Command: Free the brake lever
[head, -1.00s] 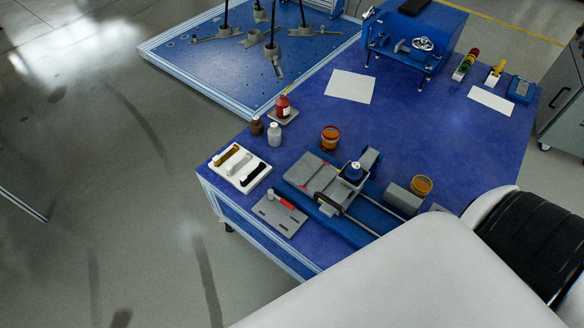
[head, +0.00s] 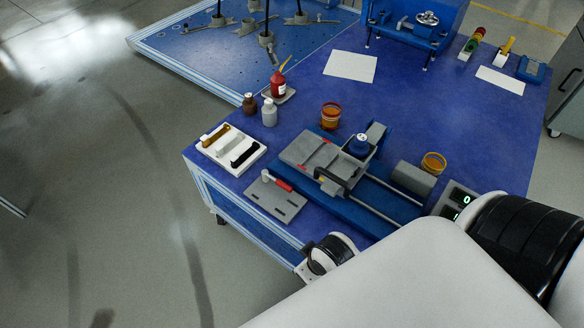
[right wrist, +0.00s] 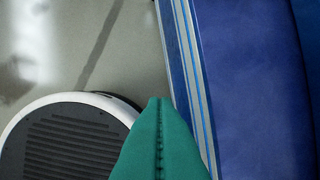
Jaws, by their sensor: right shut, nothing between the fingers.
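A small lever with a red grip (head: 277,182) lies on a grey slotted plate (head: 262,202) at the near left table edge in the head view. I cannot tell for sure that it is the brake lever. My right gripper (right wrist: 160,102) shows green fingers pressed together, empty, over the floor beside the table edge in the right wrist view. It is hidden in the head view. My left gripper is out of view.
A white tray (head: 259,160) with brown, white and black pieces sits at the left corner. The table's near edge (right wrist: 187,80) lies right of my fingers.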

